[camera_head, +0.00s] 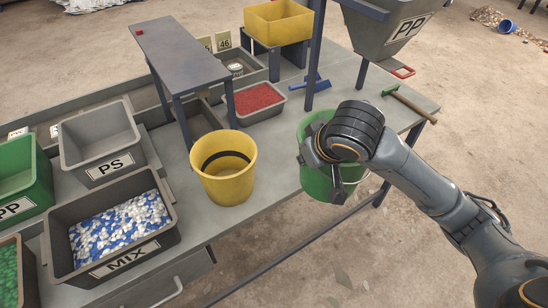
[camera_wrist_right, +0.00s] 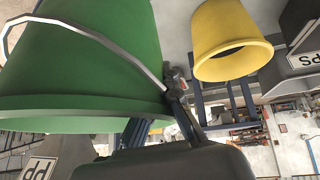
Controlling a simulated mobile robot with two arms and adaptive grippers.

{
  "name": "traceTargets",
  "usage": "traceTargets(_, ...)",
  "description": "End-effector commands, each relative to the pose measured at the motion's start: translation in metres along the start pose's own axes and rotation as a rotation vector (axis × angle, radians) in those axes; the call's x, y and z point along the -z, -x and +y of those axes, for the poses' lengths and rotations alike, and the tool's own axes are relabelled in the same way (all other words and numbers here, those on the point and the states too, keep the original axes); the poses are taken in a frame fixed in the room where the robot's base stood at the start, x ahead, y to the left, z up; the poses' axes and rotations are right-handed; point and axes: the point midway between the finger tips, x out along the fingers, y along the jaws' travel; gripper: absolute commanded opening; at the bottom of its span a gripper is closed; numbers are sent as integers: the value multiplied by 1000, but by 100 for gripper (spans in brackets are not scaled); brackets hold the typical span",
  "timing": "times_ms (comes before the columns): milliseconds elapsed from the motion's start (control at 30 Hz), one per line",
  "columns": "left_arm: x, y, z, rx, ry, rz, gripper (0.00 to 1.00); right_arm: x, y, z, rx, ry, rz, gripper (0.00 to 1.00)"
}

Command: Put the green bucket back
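The green bucket (camera_head: 314,183) is at the table's front edge, right of the yellow bucket, partly hidden behind my right wrist. In the right wrist view the green bucket (camera_wrist_right: 75,70) fills the upper left, with its light wire handle across its side. My right gripper (camera_head: 337,188) reaches down over the bucket from the right. Its fingers (camera_wrist_right: 176,85) appear closed at the bucket's rim, near the handle's end. The bucket seems held over the edge; contact with the table cannot be told. My left gripper is not in view.
The yellow bucket (camera_head: 223,185) stands on the table just left. A red-pellet tray (camera_head: 258,113), a blue tool (camera_head: 318,86) and a green-headed hammer (camera_head: 408,102) lie behind. The MIX bin (camera_head: 165,238) and PS bin (camera_head: 100,148) are at left. A post (camera_head: 315,60) rises behind.

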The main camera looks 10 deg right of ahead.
Motion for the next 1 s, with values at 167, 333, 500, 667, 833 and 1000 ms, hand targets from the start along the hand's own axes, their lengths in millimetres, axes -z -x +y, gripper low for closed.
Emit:
traceTargets(167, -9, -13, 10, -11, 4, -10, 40, 18, -16, -8, 152, 236, 28, 0)
traceTargets(333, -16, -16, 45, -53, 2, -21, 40, 32, -19, -14, 245, 383, 43, 0)
traceTargets(500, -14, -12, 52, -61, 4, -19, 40, 46, -34, -13, 270, 421, 44, 0)
traceTargets(667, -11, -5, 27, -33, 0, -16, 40, 69, -66, -8, 270, 420, 44, 0)
traceTargets(833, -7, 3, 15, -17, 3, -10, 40, 90, -101, -3, 268, 421, 43, 0)
traceTargets(1000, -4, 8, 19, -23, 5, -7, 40, 93, -144, -1, 268, 420, 42, 0)
